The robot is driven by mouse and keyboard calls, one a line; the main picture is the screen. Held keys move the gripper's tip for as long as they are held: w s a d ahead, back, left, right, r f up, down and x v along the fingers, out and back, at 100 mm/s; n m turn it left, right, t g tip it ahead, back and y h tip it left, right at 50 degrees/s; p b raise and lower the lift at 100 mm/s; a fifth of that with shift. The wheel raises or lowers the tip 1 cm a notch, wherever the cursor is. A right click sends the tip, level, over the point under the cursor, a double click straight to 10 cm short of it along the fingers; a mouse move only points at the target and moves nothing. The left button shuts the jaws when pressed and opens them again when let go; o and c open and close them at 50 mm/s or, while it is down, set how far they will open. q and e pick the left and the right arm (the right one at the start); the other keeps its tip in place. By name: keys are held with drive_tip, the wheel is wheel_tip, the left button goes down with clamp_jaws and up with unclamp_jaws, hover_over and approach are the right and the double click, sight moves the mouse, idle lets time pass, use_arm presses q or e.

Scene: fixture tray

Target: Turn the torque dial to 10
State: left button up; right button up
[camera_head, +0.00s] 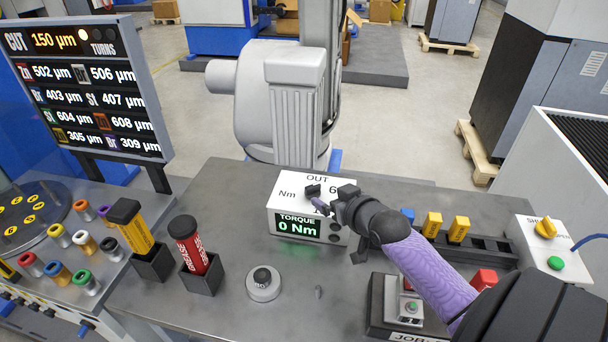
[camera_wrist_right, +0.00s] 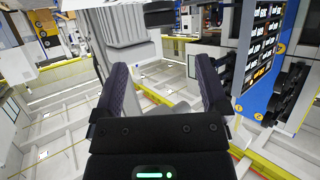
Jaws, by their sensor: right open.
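The torque box (camera_head: 284,222) is a white box on the grey bench. Its green display (camera_head: 298,226) reads TORQUE 0 Nm. Its top carries the marks Nm, OUT and 6; other marks are covered. My right gripper (camera_head: 318,199) is over the box top, coming in from the right. Small dark parts there overlap, so I cannot tell the dial from the fingers or whether they touch. In the right wrist view my right gripper (camera_wrist_right: 163,82) is open with two dark fingers apart, and I see no dial between them. My left gripper is not in view.
A red grease tube (camera_head: 190,245) and a yellow tube (camera_head: 130,226) stand in black holders at left. At right are a rack (camera_head: 485,248) with yellow pieces and a switch box (camera_head: 541,243).

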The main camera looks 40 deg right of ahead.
sight(314, 187)
drive_tip(key=b+x, duration=0.3)
drive_tip(key=x, duration=0.5)
drive_tip(key=shift+f+b, duration=0.15)
drive_tip(key=shift+b, duration=0.15)
drive_tip(key=shift+w, duration=0.2)
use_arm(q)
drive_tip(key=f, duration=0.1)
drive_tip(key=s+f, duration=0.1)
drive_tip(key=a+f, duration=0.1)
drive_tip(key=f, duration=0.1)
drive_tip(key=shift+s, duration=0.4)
